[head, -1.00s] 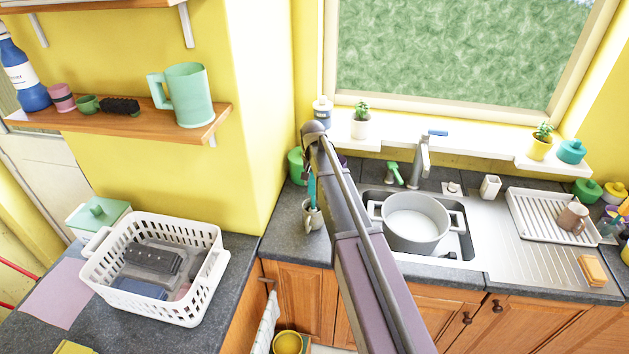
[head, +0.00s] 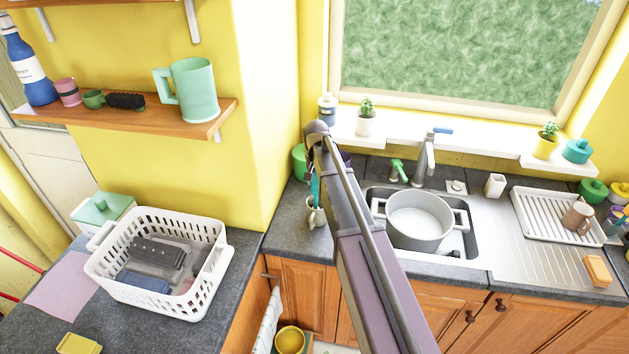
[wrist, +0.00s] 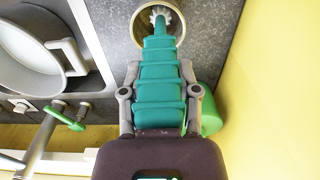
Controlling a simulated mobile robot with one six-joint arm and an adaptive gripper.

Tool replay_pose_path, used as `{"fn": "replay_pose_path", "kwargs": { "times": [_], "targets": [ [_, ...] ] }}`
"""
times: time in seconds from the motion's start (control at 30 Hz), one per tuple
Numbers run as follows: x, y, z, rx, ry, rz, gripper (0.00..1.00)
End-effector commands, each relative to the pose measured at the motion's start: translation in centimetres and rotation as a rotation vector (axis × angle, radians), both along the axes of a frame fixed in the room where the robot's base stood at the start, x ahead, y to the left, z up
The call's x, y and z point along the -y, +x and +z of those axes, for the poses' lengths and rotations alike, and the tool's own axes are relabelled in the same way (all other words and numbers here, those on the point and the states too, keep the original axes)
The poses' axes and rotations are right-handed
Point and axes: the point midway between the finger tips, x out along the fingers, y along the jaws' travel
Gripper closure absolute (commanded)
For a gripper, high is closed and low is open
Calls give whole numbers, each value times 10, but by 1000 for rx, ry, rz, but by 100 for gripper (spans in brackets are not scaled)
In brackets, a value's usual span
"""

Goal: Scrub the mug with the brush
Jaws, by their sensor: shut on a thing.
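The mug (head: 317,214), beige-grey, stands on the dark counter left of the sink, partly behind my arm. In the wrist view its round rim (wrist: 180,36) shows at the top. The brush (wrist: 157,58) has a ridged teal handle that tapers to a pale bristle head at the mug's mouth. My gripper (wrist: 160,78) is shut on the handle, with a grey finger on each side. In the head view the teal handle (head: 315,187) stands over the mug. I cannot tell whether the bristles touch the mug's inside.
A grey pot (head: 418,220) sits in the sink, right of the mug. A green container (head: 299,160) stands behind the mug, near the yellow wall. A drying rack (head: 525,205) holds a brown mug (head: 577,217). A white basket (head: 190,300) stands on the left counter.

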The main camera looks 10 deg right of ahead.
Motion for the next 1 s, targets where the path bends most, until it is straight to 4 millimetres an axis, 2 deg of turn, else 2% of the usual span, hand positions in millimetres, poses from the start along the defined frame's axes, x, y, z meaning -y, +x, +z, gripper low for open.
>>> {"fn": "replay_pose_path", "kwargs": {
  "times": [0.2,0.6,1.0],
  "targets": [
    [12,-5,-1,-2,-4,-3,100],
    [15,-6,-1,-4,-6,-3,100],
    [17,13,0,-1,-5,-2,100]
  ]
}}
